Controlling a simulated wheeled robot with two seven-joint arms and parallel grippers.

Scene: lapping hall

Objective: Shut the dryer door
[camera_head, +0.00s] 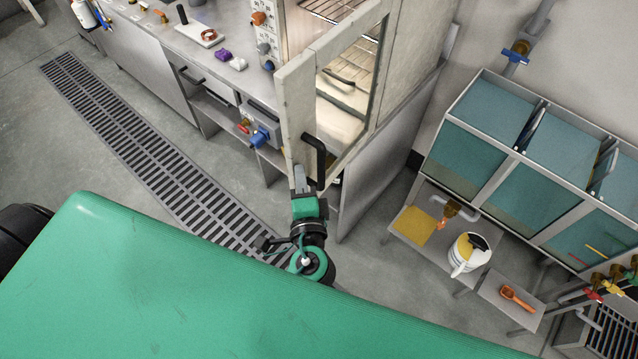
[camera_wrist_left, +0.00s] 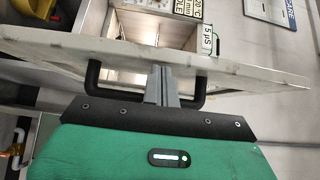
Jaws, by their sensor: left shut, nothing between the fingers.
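The dryer door (camera_head: 296,115) stands open, swung out from the dryer toward me. It is a pale panel with a window and a black bar handle (camera_head: 315,160) low on its near face. My left gripper (camera_head: 300,178) is shut and empty, close beside the handle at the door. In the left wrist view the closed fingers (camera_wrist_left: 161,84) point at the pale door (camera_wrist_left: 125,50), between the two ends of the black handle (camera_wrist_left: 94,82). Whether the fingertips touch the door I cannot tell. My right gripper is not in view.
Inside the dryer are wire racks (camera_head: 340,8). A steel bench (camera_head: 150,60) runs to the left, with a floor grate (camera_head: 130,135) before it. Teal tanks (camera_head: 535,195) stand at right, with a white jug (camera_head: 470,254) and an orange scoop (camera_head: 516,297) on low stands.

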